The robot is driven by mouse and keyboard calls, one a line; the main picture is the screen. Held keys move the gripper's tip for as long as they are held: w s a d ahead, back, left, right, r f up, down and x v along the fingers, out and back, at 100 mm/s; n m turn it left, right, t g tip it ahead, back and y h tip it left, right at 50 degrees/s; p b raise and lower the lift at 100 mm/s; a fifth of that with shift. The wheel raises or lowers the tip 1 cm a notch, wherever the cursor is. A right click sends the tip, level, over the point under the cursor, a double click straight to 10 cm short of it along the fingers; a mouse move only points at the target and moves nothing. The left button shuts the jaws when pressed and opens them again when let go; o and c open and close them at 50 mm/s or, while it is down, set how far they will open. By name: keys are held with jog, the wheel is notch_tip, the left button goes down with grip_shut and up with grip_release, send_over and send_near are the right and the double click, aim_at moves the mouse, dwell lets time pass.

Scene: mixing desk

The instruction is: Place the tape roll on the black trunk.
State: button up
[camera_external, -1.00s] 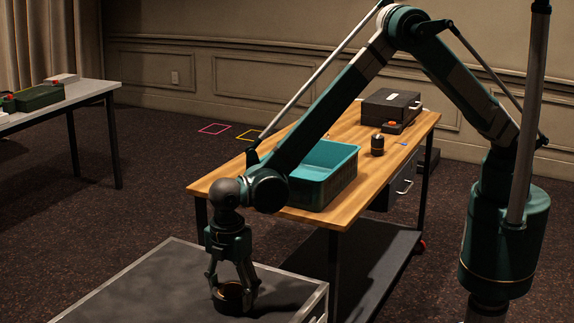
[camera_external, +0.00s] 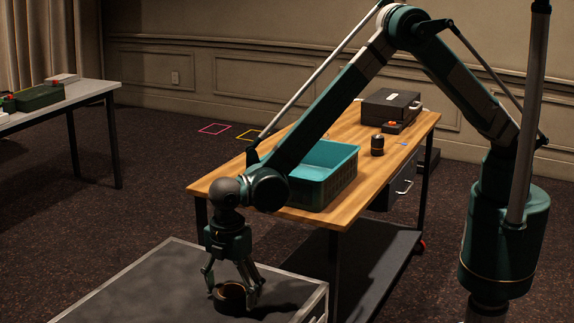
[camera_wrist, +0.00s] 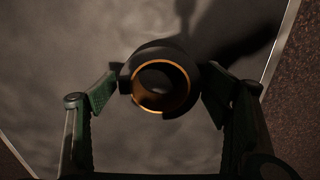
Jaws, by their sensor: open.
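The tape roll (camera_external: 233,298) is black outside with a brown-orange inner ring. It rests on the top of the black trunk (camera_external: 150,290), near the trunk's right part. In the wrist view, the tape roll (camera_wrist: 160,86) lies between the fingers, and its hole shows. My gripper (camera_external: 233,290) is open around the roll, pointing down, with a finger on each side. The wrist view shows the fingers of my gripper (camera_wrist: 158,92) spread; whether either still touches the roll is hard to tell. The trunk top (camera_wrist: 60,40) is dark grey with a light metal edge.
A wooden desk (camera_external: 400,150) stands behind the trunk, with a teal bin (camera_external: 325,180), a dark cylindrical object (camera_external: 377,145) and a black case (camera_external: 391,107). Another table (camera_external: 95,90) stands at the left. The trunk's left part is clear.

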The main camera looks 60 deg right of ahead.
aim_at(231, 290)
notch_tip(231, 290, up, 12)
jog(key=p, duration=0.2)
dwell(0.4)
jog(key=shift+f, duration=0.1)
dwell(0.4)
dwell(0.4)
